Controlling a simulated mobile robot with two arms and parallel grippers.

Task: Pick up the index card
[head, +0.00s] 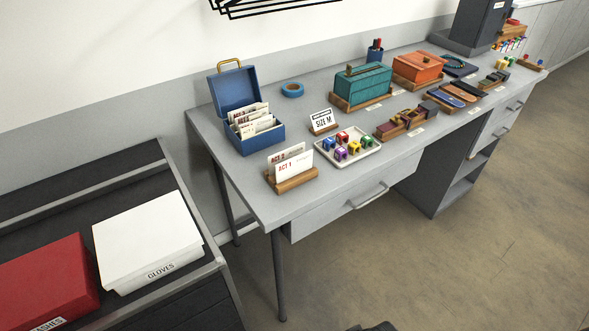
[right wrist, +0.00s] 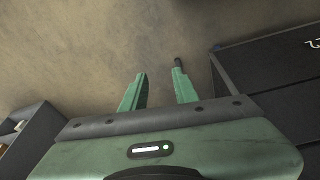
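White index cards marked ACT (head: 294,163) stand upright in a wooden holder (head: 292,184) at the near left corner of the grey table. More cards (head: 252,120) stand in an open blue box (head: 263,141) just behind. A card reading SIZE M (head: 321,120) stands in a small wooden stand. Which one is the index card I cannot tell. My right gripper (right wrist: 162,72) shows in the right wrist view, its green fingers apart with nothing between them, above bare floor. My left gripper is not in view.
A white tray (head: 372,149) of coloured blocks sits right of the cards. Teal (head: 364,86) and orange (head: 418,68) boxes stand farther along the grey table (head: 240,186). A white GLOVES box (head: 148,240) and a red box (head: 42,280) lie on a dark cabinet at left. Floor in front is clear.

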